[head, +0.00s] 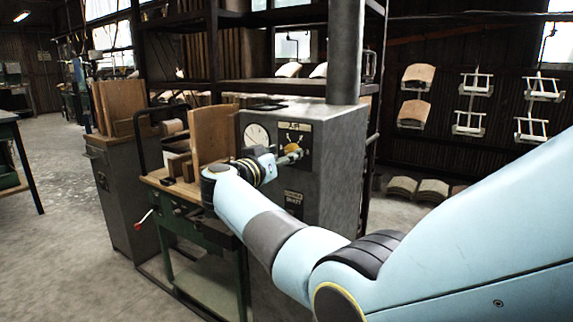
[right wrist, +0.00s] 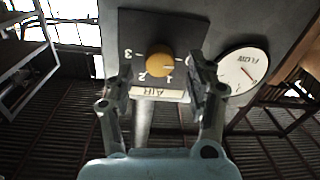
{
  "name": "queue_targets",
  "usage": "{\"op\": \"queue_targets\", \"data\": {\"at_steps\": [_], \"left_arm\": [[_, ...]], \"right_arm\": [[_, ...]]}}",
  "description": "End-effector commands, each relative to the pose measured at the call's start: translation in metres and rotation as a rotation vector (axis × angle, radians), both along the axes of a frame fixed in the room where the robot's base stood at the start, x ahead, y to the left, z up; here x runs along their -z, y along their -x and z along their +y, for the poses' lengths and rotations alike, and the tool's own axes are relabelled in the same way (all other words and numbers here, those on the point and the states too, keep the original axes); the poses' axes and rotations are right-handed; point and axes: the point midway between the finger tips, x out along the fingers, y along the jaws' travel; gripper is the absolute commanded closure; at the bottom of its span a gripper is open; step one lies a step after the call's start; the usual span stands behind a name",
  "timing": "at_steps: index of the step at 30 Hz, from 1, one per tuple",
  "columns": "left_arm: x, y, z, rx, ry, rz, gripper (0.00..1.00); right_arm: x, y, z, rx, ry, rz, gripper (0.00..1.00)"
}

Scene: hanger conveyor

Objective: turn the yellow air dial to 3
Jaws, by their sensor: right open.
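The yellow air dial (right wrist: 160,64) sits on a dark panel (right wrist: 140,30) with white numbers 1, 2 and 3 and an AIR label, all upside down in the right wrist view. The 3 is at the panel's left there. A small dark mark on the dial's right side seems to point away from the 3. My right gripper (right wrist: 160,72) is open, with one finger on each side of the dial; I cannot tell whether they touch it. In the head view the dial (head: 291,148) shows just behind my right gripper (head: 288,157). My left gripper is out of view.
A round white FLOW gauge (right wrist: 242,70) is beside the panel, close to one finger. The panel is on a grey metal cabinet (head: 335,150) with a vertical pipe (head: 346,50). A green-framed bench (head: 200,215) with upright wooden boards (head: 215,133) stands to the left.

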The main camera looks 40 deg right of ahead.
Motion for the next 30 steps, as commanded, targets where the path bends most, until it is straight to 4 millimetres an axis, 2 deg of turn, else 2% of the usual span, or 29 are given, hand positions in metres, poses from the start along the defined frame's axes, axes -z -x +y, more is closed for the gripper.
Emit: {"op": "queue_targets", "data": {"at_steps": [1, 6, 14, 26, 27, 30], "left_arm": [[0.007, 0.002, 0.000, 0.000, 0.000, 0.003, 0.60], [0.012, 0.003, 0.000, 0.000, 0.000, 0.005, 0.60], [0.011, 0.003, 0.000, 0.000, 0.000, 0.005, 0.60], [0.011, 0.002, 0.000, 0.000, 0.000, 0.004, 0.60], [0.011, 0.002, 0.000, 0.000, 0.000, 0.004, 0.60], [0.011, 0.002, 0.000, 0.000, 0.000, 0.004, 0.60]], "right_arm": [[0.003, -0.003, -0.006, 0.001, 0.002, 0.000, 0.44], [0.001, -0.008, -0.015, -0.001, 0.001, 0.000, 0.44], [-0.001, -0.008, -0.016, -0.001, 0.002, -0.001, 0.44], [-0.001, -0.008, -0.016, -0.001, 0.001, 0.000, 0.96], [-0.001, -0.008, -0.016, -0.001, 0.001, 0.000, 0.99], [-0.001, -0.008, -0.016, -0.001, 0.000, -0.002, 0.99]]}}
